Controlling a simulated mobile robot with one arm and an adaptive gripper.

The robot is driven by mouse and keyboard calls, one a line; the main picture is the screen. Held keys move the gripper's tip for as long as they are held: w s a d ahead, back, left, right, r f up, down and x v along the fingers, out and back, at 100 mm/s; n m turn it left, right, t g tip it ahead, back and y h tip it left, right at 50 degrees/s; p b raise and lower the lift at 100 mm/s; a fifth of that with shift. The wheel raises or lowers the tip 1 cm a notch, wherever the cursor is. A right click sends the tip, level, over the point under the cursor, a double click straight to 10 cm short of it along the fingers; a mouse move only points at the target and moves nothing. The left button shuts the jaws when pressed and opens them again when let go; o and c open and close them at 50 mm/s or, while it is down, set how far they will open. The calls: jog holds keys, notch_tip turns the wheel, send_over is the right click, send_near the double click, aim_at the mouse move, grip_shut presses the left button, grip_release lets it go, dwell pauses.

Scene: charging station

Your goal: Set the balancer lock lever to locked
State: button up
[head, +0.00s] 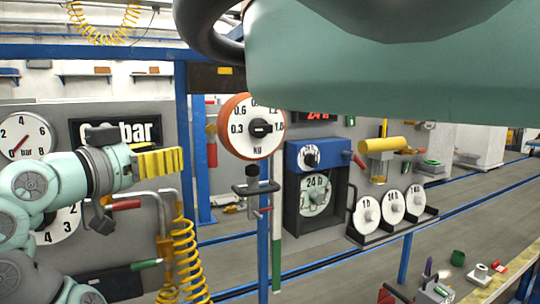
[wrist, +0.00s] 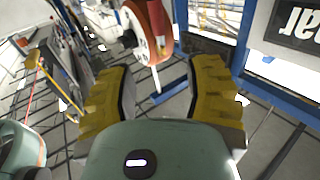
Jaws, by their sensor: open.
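The balancer (head: 236,143) is an orange drum with a white kg dial and a black centre knob, right of my gripper in the head view. Below it hang a dark hook bracket (head: 256,188) and a small red lever (head: 265,211); I cannot tell for sure which part is the lock lever, or its setting. My gripper (head: 182,160) has yellow fingers pointing right, left of the balancer and apart from it. In the wrist view my gripper (wrist: 162,75) is open and empty, with the balancer's orange and white drum (wrist: 150,28) beyond the fingertips.
A blue post (head: 187,130) stands behind. A red-handled valve (head: 125,205) and yellow coiled hose (head: 183,250) lie below my gripper.

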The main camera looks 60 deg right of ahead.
aim_at(208, 146)
jog(key=d+p, duration=0.8)
jog(key=d, duration=0.2)
jog(key=shift+w+d, duration=0.1)
jog(key=shift+w, duration=0.1)
jog(key=shift+w+d+f+p, duration=0.1)
jog(key=shift+d+p, duration=0.2)
jog(key=shift+d, duration=0.25)
jog(key=shift+w+d+f+p, duration=0.1)
jog(key=shift+d+p, duration=0.15)
jog(key=shift+d, duration=0.25)
jog(key=shift+o, duration=0.3)
grip_shut()
